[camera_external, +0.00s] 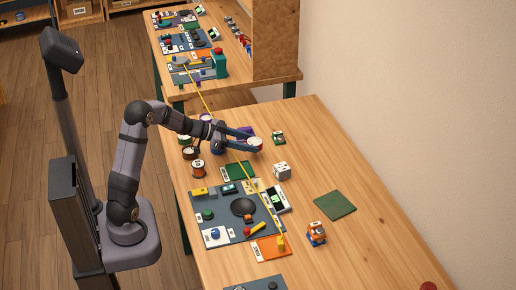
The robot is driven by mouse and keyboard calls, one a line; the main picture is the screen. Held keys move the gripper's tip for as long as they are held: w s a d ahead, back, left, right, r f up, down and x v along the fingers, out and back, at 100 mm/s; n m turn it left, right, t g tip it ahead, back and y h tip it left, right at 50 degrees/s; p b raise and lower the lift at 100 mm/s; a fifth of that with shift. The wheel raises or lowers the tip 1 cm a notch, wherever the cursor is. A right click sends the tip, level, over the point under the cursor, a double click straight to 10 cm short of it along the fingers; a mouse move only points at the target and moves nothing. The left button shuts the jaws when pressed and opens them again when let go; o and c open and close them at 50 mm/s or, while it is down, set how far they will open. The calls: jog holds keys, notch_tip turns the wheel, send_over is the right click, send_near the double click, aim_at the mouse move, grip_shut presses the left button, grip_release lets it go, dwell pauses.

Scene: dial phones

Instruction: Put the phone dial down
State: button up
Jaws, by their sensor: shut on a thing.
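My gripper (252,142) has blue fingers and is shut on a small round white and red piece (255,144), which looks like the phone dial. It is above the far part of the near table (375,222), right of several spools and cups. The piece appears held off the wood, but the exact height cannot be told. A grey-blue panel (224,226) lies nearer on the table, with a dark round disc (243,207), a yellow and red handle piece (255,229) and a small white display device (275,199) at its edge.
A thin yellow cord (262,203) crosses the table. A spool (198,169) stands at left. The right side is mostly bare.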

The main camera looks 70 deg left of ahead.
aim_at(249, 158)
jog(key=shift+f, duration=2.2)
jog(key=shift+f, duration=0.15)
jog(key=o, duration=1.1)
jog(key=shift+r, duration=0.2)
jog(key=shift+s, duration=0.2)
jog(key=b+v, duration=0.1)
jog(key=v, duration=1)
jog(key=shift+s+r, duration=0.1)
jog(key=shift+s, duration=0.2)
